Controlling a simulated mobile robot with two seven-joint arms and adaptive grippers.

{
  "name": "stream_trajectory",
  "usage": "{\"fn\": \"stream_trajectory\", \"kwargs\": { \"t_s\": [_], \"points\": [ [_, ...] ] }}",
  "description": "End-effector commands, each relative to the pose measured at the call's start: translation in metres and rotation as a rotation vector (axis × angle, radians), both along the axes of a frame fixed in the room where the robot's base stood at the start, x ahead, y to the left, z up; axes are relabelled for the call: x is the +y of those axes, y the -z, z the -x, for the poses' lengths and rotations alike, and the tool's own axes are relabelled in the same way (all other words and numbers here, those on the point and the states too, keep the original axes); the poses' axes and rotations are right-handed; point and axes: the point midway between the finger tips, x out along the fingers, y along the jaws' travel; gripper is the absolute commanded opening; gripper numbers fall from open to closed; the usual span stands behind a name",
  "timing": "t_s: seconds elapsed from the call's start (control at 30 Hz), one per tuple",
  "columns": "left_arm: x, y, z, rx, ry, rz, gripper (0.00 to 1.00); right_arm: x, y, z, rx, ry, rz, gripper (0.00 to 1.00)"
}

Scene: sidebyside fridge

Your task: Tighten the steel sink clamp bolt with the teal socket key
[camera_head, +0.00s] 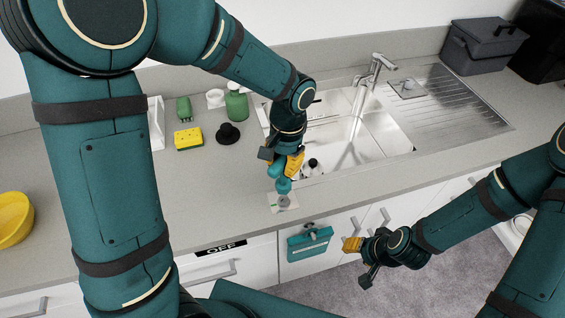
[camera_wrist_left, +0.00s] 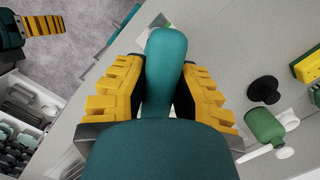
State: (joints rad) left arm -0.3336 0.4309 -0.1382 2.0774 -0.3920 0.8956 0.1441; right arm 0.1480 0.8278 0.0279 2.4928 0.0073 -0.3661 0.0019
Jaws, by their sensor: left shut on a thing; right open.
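The teal socket key (camera_head: 283,186) is held in my left gripper (camera_head: 288,166), whose yellow fingers are shut on it. It points down at the front of the counter. In the left wrist view the key (camera_wrist_left: 165,65) stands between the two yellow fingers (camera_wrist_left: 160,100). Just below the key in the head view, a grey round bolt head (camera_head: 284,202) sits on a small pale plate (camera_head: 274,207) at the counter's front edge. I cannot tell whether the key touches the bolt. My right gripper (camera_head: 359,257) is open and empty in front of the cabinets.
The steel sink (camera_head: 385,135) with its tap (camera_head: 377,66) lies behind and right. A yellow sponge (camera_head: 188,139), a black hat-shaped item (camera_head: 228,134) and a green bottle (camera_head: 237,104) stand behind left. A teal item (camera_head: 309,244) hangs on the cabinet front below. The left counter is mostly clear.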

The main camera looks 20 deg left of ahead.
Motion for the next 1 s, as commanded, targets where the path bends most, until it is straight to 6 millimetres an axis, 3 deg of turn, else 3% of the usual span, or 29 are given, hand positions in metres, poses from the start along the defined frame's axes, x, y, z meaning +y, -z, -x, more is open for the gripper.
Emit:
{"fn": "stream_trajectory", "kwargs": {
  "t_s": [0.57, 1.0],
  "points": [
    [0.000, -0.002, 0.000, 0.000, -0.024, 0.001, 0.00, 0.000, -0.001, 0.000, 0.000, 0.000, 0.000, 0.47],
    [0.000, 0.032, 0.000, 0.000, -0.023, 0.000, 0.00, 0.001, 0.028, -0.001, 0.001, 0.001, 0.005, 0.47]
  ]
}}
